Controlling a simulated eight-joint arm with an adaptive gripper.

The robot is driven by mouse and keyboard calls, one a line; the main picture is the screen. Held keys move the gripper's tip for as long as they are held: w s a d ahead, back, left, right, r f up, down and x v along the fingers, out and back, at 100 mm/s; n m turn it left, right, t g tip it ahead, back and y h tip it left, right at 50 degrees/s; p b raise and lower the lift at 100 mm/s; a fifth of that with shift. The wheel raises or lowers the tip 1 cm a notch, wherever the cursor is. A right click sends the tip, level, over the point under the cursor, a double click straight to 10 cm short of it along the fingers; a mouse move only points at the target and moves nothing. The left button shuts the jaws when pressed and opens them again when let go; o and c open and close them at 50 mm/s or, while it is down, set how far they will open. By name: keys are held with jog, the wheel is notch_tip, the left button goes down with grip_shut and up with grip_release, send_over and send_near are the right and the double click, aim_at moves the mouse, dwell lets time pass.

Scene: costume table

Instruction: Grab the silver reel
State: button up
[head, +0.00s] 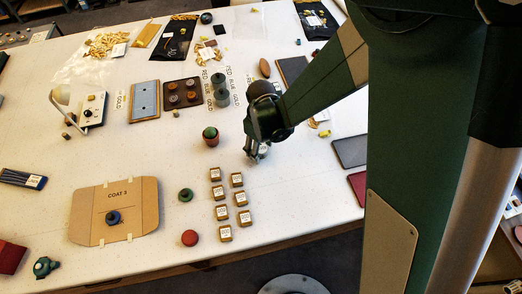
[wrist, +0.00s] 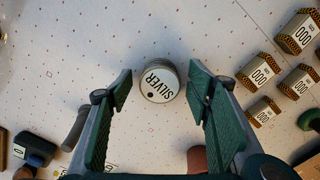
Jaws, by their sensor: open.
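The silver reel (wrist: 159,84) is a short round piece with a pale top printed "SILVER" and a dark dot, in the upper middle of the wrist view. My gripper (wrist: 160,92) is open, with one green ribbed finger to the left of the reel and one to the right. There are visible gaps between the reel and both fingers, and nothing is held. In the head view my gripper (head: 256,152) points down at the white table, right of the middle, and mostly hides the reel there.
Several small labelled boxes (head: 221,212) stand in front of my gripper; they also show in the wrist view (wrist: 262,111). A brown pot with a green top (head: 210,137) stands to its left. A cardboard "COAT 3" board (head: 90,225) lies front left. Bare table surrounds the reel.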

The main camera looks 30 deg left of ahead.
aim_at(261, 148)
dwell(0.3)
jog(key=c, duration=1)
jog(key=shift+r, duration=0.2)
jog(key=shift+r+b, duration=0.3)
jog(key=shift+r, duration=4.5)
